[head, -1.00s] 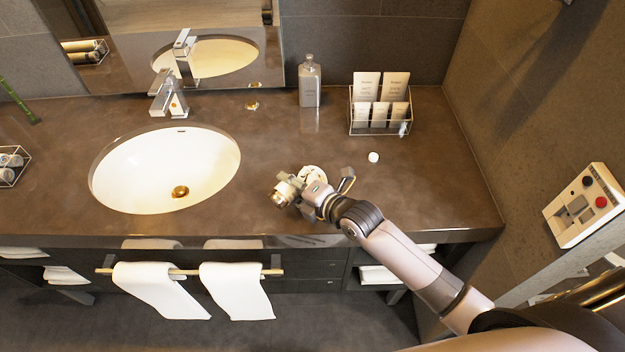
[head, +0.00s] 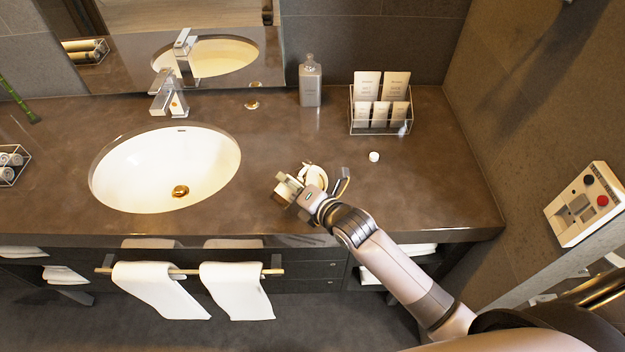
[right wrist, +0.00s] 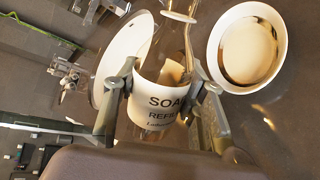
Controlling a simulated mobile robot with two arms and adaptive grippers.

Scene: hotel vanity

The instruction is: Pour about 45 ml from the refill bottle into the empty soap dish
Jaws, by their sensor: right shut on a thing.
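The refill bottle (right wrist: 163,70) is clear with a white label reading "SOAP REFILL". My right gripper (right wrist: 160,98) is shut on it around the label. The bottle's neck points towards the top of the right wrist view; its mouth is cut off there. The soap dish (right wrist: 215,45), round with a white rim, lies to the right of the bottle in that view. Its inside looks brownish and shiny; I cannot tell whether liquid is in it. In the head view my right gripper (head: 305,197) is above the counter, partly hiding the dish (head: 316,169). My left gripper is out of view.
The white sink (head: 135,170) is to the left. A white cap (head: 374,157) lies to the right on the counter (head: 430,190). A grey bottle (head: 310,85) and a wire rack (head: 380,130) of packets stand at the back. Towels (head: 235,290) hang in front.

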